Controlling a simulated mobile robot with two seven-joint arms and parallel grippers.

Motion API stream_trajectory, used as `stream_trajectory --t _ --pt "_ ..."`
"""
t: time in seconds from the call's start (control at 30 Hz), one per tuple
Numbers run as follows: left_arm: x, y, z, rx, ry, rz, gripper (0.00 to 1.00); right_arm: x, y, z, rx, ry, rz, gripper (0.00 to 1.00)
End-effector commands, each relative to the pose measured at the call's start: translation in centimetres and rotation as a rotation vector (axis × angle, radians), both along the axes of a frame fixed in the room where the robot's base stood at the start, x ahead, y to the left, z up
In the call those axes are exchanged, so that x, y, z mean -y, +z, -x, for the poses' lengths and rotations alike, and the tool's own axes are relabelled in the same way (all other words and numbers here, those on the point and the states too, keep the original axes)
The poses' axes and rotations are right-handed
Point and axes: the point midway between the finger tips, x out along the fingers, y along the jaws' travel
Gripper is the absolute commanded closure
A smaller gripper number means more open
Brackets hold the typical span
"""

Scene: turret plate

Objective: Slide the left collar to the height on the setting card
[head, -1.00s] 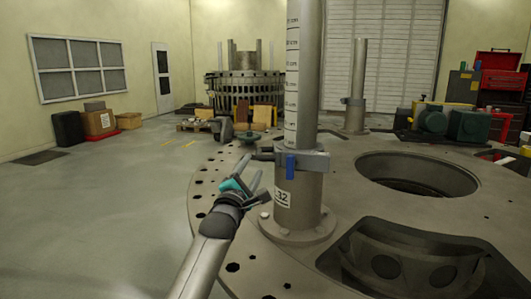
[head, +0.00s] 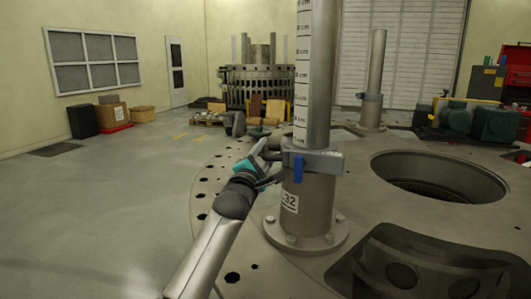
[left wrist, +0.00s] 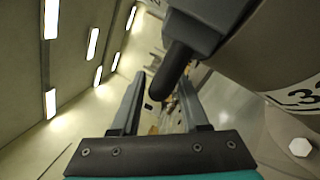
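The left collar (head: 312,161) is a grey clamp around the near upright post (head: 319,75), at the bottom of its cm scale. A blue lever (head: 298,168) hangs on its front and a dark handle sticks out to the left. My left gripper (head: 268,160) is beside the collar, at its left. In the left wrist view the collar (left wrist: 205,22) shows at the top, and its dark rounded handle (left wrist: 172,70) reaches between the two spread fingers of my left gripper (left wrist: 163,85). Contact is unclear. I cannot make out a setting card. My right gripper is out of view.
The post stands on a flanged base (head: 307,205) with a label ending in "32" on a large round plate (head: 365,215). A round hole (head: 438,178) opens at the right. A second post with a collar (head: 371,98) stands behind. The floor at left is clear.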

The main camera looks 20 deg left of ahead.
Motion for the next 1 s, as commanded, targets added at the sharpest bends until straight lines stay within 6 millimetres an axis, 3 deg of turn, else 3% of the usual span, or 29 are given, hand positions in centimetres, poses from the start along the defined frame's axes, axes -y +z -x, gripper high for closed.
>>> stream_trajectory --t 0.07,0.37,1.0 --pt "-0.01 0.0 0.0 0.0 0.0 0.0 0.66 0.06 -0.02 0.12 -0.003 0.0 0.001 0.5" --pt "-0.07 0.11 0.0 0.003 0.001 0.0 1.0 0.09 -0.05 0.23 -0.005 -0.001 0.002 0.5" --pt "-0.18 0.42 0.02 0.009 0.002 0.0 1.0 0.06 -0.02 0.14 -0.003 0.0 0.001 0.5"
